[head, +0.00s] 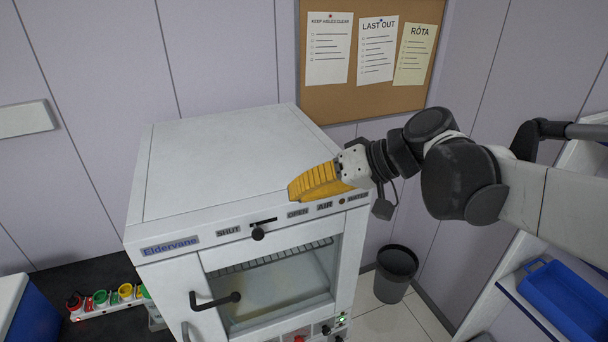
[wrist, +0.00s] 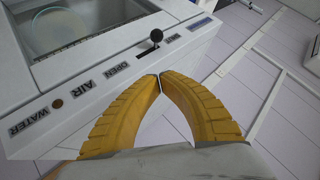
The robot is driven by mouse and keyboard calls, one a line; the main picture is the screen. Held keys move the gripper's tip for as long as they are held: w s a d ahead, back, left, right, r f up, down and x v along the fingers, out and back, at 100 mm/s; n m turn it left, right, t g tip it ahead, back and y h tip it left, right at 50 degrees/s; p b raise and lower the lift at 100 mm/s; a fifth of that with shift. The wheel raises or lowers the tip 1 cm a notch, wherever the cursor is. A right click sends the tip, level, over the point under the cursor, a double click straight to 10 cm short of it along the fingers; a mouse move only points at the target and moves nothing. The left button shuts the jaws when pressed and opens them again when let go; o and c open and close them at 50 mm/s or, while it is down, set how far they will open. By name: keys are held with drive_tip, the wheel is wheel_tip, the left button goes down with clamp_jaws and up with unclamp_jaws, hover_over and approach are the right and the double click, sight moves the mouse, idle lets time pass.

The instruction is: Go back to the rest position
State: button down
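My gripper (head: 292,192) is at the upper front edge of a white cabinet (head: 225,165) labelled Eldervane, in front of its panel marked SHUT, OPEN, AIR and WATER. In the wrist view my gripper's yellow fingers (wrist: 160,77) meet at their tips with nothing between them. A slider with a black knob (head: 258,234) sits between SHUT and OPEN. The knob also shows in the wrist view (wrist: 156,36), just beyond the fingertips and apart from them. The cabinet's glass door (head: 280,285) has a black handle (head: 212,301) and looks closed.
A blue tray (head: 565,300) lies on a shelf at the right, below my arm. A dark bin (head: 396,272) stands on the floor by the wall. A strip of coloured caps (head: 110,298) lies at lower left. A cork board (head: 370,95) hangs behind.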

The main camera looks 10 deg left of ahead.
drive_tip(key=s+d+f+m+t+h+b, duration=0.1)
drive_tip(key=s+d+f+m+h+b, duration=0.1)
drive_tip(key=d+f+b, duration=0.7)
drive_tip(key=s+d+f+m+t+h+b, duration=0.2)
drive_tip(key=s+d+f+h+b, duration=0.3)
drive_tip(key=d+f+b, duration=0.4)
drive_tip(key=s+d+f+m+t+h+b, duration=0.2)
drive_tip(key=s+d+f+b, duration=0.3)
drive_tip(key=f, duration=2.2)
drive_tip(key=d+m+h+b, duration=0.1)
drive_tip(key=d+b, duration=0.4)
drive_tip(key=b, duration=0.6)
drive_tip(key=shift+s+f+h, duration=0.2)
drive_tip(key=shift+h, duration=0.2)
